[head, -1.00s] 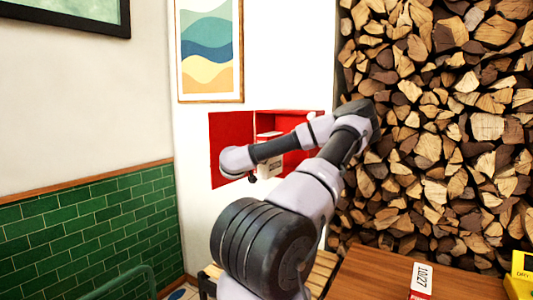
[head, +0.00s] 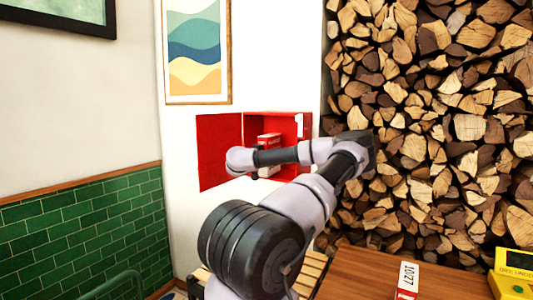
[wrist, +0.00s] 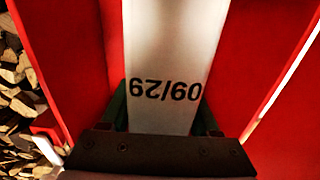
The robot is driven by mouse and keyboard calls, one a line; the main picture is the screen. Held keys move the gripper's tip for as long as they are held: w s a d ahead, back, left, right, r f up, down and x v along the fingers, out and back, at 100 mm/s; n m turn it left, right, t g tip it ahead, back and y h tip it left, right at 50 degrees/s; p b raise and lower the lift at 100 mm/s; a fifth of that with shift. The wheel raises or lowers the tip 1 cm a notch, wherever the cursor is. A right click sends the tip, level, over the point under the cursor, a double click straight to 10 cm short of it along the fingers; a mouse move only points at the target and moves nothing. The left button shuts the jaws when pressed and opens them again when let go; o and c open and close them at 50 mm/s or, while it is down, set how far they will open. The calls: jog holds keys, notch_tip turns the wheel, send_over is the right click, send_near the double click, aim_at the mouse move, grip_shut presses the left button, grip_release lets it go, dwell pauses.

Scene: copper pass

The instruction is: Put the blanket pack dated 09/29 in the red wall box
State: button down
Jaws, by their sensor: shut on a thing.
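The blanket pack dated 09/29 (wrist: 170,65) is white where its date shows, upside down in the wrist view. In the head view the pack (head: 269,141) looks red and white and stands upright at the open red wall box (head: 291,127). My gripper (wrist: 160,113) is shut on the pack, with a dark green finger on each side of it. Red surfaces of the box flank the pack in the wrist view. The box door (head: 219,150) is swung open to the left. My arm hides the pack's middle and part of the box. How deep the pack sits is unclear.
A pack dated 10/27 (head: 407,275) lies on the wooden table (head: 362,270), beside a yellow device (head: 513,276) at the right edge. Stacked firewood (head: 430,130) fills the right side. A slatted wooden piece (head: 312,272) is below the box.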

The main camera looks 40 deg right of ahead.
jog(key=x, duration=0.8)
jog(key=shift+f, duration=0.35)
jog(key=shift+c, duration=0.2)
grip_release()
jog(key=shift+a, duration=0.1)
jog(key=shift+a, duration=0.1)
jog(key=v, duration=1)
jog(key=shift+a, duration=0.1)
jog(key=shift+s+a, duration=0.15)
